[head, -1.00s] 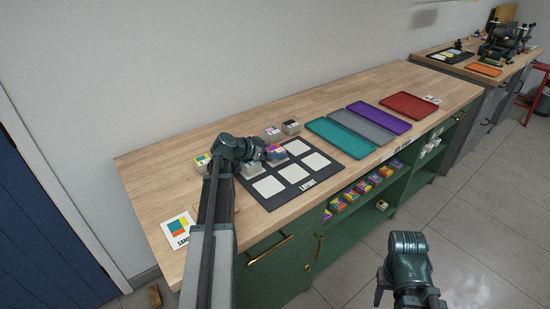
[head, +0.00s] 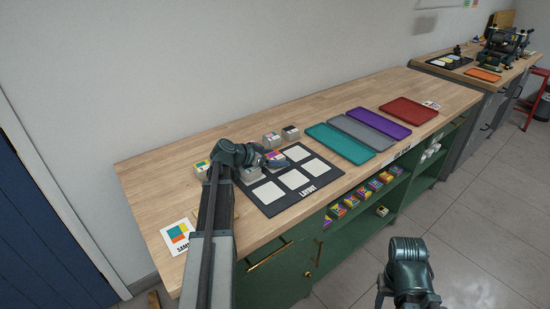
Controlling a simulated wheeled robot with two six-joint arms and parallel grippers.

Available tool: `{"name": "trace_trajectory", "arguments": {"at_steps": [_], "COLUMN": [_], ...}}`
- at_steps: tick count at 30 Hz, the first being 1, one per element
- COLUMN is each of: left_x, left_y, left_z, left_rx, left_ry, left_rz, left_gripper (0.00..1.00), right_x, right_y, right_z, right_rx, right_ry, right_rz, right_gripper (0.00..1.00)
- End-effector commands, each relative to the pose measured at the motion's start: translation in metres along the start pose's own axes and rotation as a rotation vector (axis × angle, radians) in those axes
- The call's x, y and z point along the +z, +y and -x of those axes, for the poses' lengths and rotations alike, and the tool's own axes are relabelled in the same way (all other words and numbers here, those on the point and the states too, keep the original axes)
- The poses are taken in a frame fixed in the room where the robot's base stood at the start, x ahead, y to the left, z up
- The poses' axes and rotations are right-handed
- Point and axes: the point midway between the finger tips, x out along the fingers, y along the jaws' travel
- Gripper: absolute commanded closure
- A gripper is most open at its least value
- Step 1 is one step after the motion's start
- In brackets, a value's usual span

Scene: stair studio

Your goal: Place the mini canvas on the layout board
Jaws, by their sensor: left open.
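The dark layout board (head: 285,205) lies on the wooden workbench, with several pale square cells and the word LAYOUT on its front edge. My left gripper (head: 272,162) is open low over the board's far left part. A small block with a coloured top (head: 275,156), which looks like a mini canvas, is at its fingers and partly hidden. I cannot tell if they touch. Another pale block (head: 250,174) stands on the board's left side, below the gripper. My right arm's end (head: 407,265) is at the lower right, off the bench; its fingers do not show clearly.
Two more blocks (head: 272,138) (head: 290,132) stand behind the board, and one (head: 202,166) stands left of my left arm. A sample card (head: 178,234) lies front left. Teal (head: 340,143), grey, purple and red trays lie to the right. A shelf below holds several coloured blocks (head: 352,200).

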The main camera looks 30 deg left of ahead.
Motion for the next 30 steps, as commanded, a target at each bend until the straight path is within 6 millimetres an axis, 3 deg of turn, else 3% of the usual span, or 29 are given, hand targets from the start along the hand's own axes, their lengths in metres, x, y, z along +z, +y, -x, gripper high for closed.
{"name": "trace_trajectory", "arguments": {"at_steps": [9,15,21,30], "left_x": [-0.004,-0.003,-0.001,0.000], "left_y": [0.001,0.001,0.000,0.000], "left_z": [0.068,0.100,0.116,0.118], "left_rx": [-0.004,-0.002,-0.001,0.000], "left_ry": [0.000,0.000,0.000,0.000], "left_rz": [0.002,0.001,0.001,0.000], "left_gripper": [0.01,0.01,0.01,0.01], "right_x": [0.002,0.003,0.003,0.003], "right_y": [0.003,0.005,0.005,0.005], "right_z": [0.036,0.050,0.056,0.056], "right_rx": [0.000,0.000,0.000,0.000], "right_ry": [0.000,0.000,0.000,0.000], "right_rz": [0.000,-0.001,-0.001,-0.001], "right_gripper": [0.50,0.50,0.50,0.50]}}
